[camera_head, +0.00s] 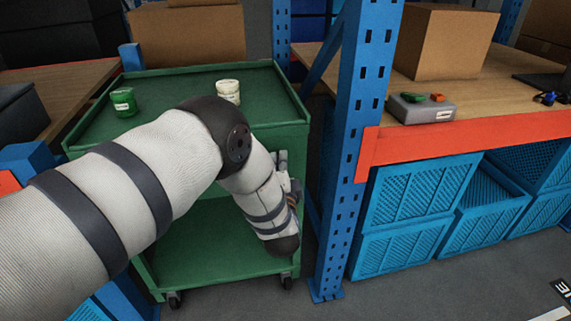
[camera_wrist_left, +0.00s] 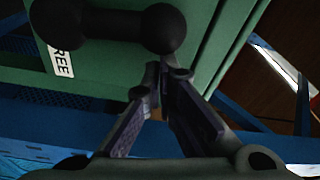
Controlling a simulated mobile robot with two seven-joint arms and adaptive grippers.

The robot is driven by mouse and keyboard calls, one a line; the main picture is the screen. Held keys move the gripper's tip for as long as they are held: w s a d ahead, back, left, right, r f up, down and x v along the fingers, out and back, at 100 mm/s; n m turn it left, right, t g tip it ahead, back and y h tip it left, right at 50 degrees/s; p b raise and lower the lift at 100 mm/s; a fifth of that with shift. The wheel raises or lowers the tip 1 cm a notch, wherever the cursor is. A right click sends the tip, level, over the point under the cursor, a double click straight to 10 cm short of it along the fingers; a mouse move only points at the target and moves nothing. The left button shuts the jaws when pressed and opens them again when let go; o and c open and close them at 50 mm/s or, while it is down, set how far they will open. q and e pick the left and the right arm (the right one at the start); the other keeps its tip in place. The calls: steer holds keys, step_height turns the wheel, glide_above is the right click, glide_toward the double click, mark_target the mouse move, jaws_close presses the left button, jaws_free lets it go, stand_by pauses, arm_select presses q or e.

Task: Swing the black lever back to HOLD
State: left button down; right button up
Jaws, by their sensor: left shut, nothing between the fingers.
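The black lever (camera_wrist_left: 112,24), a dark bar with rounded ends, shows at the top of the left wrist view. It is against a green panel (camera_wrist_left: 205,25) and lies roughly level in that picture. A white label (camera_wrist_left: 62,60) reading "REE" shows beside its left end, partly covered by the lever. My left gripper (camera_wrist_left: 165,72) is shut and empty, its fingertips just below the lever's right end; I cannot tell whether they touch it. In the head view my left gripper (camera_head: 283,163) is at the green cart's right side, mostly behind my arm, and the lever is hidden. My right gripper is out of view.
The green cart (camera_head: 165,80) carries a green tub (camera_head: 123,101) and a cream tub (camera_head: 228,91). A blue rack post (camera_head: 358,120) stands close to its right. A grey box with green and red buttons (camera_head: 421,107) sits on the shelf above blue crates (camera_head: 415,200).

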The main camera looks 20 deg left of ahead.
arm_select(q)
steer(key=a+n, duration=0.1)
steer(key=s+n, duration=0.1)
steer(key=n, duration=0.1)
steer(key=shift+s+a+r+y+p, duration=0.1)
steer(key=shift+a+r+y+p, duration=0.2)
steer(key=shift+a+r, duration=0.1)
steer(key=shift+s+a+f, duration=0.1)
steer(key=shift+s+a, duration=0.25)
steer(key=shift+a, duration=0.05)
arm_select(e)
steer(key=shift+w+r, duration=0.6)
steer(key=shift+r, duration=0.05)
arm_select(q)
steer(key=shift+a, duration=0.1)
